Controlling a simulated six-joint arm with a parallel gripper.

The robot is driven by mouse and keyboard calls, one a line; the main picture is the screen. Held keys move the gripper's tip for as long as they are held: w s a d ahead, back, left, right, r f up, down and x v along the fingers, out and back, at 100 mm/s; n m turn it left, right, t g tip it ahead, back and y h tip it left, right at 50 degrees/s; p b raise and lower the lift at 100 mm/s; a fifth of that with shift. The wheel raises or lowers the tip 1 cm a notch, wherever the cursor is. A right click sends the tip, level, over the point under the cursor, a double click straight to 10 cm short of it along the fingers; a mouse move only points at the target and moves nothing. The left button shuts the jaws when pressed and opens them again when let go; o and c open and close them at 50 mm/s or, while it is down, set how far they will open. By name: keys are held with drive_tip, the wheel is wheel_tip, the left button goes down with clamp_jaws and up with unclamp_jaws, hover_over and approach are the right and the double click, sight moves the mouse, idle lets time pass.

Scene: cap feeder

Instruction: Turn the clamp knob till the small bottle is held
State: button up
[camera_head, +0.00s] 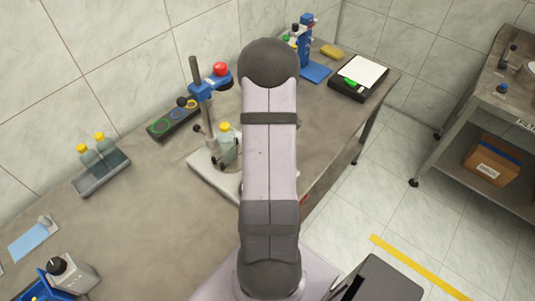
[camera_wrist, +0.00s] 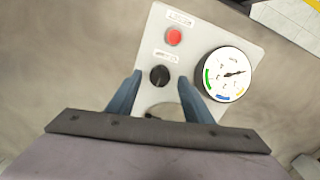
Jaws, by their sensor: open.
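In the wrist view my gripper (camera_wrist: 159,80) is open, with its two blue-grey fingers pointing at a light grey panel (camera_wrist: 205,32). A round black knob (camera_wrist: 159,75) on this panel shows between the fingertips. I cannot tell how far above the knob they are, and neither finger visibly touches it. In the head view a small bottle with a yellow cap (camera_head: 225,129) stands upright at a stand with a metal column (camera_head: 195,72) and a pale base (camera_head: 203,166). My arm covers part of the stand and hides my gripper there.
The panel also carries a red button (camera_wrist: 174,36) and a round dial gauge (camera_wrist: 224,74) close beside the right finger. On the bench, a grey tray (camera_head: 102,184) holds two yellow-capped bottles. A black scale (camera_head: 344,90) stands at the far right.

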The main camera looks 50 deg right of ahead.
drive_tip(key=shift+f, duration=0.8)
drive_tip(key=c, duration=1.1)
drive_tip(key=shift+o, duration=0.2)
